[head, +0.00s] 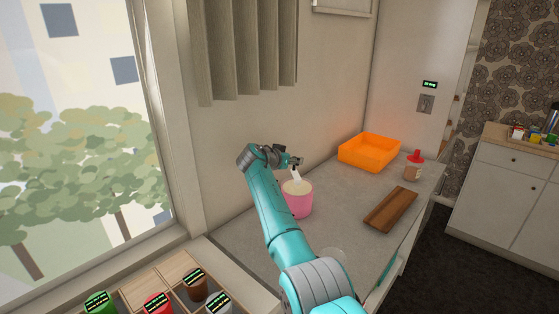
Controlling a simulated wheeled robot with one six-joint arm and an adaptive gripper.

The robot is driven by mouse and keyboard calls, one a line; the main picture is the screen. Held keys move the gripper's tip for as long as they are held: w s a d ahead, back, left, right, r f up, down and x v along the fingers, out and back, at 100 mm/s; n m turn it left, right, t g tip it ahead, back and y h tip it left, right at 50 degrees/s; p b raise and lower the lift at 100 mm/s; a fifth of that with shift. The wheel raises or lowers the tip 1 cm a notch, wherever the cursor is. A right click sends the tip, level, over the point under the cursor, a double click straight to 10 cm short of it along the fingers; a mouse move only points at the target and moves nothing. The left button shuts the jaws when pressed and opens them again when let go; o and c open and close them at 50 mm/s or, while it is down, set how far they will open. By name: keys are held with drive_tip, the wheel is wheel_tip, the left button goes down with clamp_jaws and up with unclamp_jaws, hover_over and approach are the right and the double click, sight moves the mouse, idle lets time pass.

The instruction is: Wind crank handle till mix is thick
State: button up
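A pink pot (298,207) stands on the grey counter, with a pale mix (299,186) showing inside its rim. A small white upright piece (295,174) rises from the pot toward my gripper (296,161). I cannot tell whether this piece is the crank handle. My gripper is just above the pot, at the end of my teal arm. It is small in the head view, and its fingers are not clear. I cannot tell whether they touch or hold the white piece. How thick the mix is does not show.
An orange bin (369,152) stands at the back of the counter (345,218). A red-topped bottle (413,170) and a brown wooden tray (390,210) are to the right. Several lidded jars (158,303) sit at the lower left. The wall is close behind the pot.

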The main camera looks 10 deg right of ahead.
drive_tip(key=v, duration=1)
drive_tip(key=shift+f, duration=0.1)
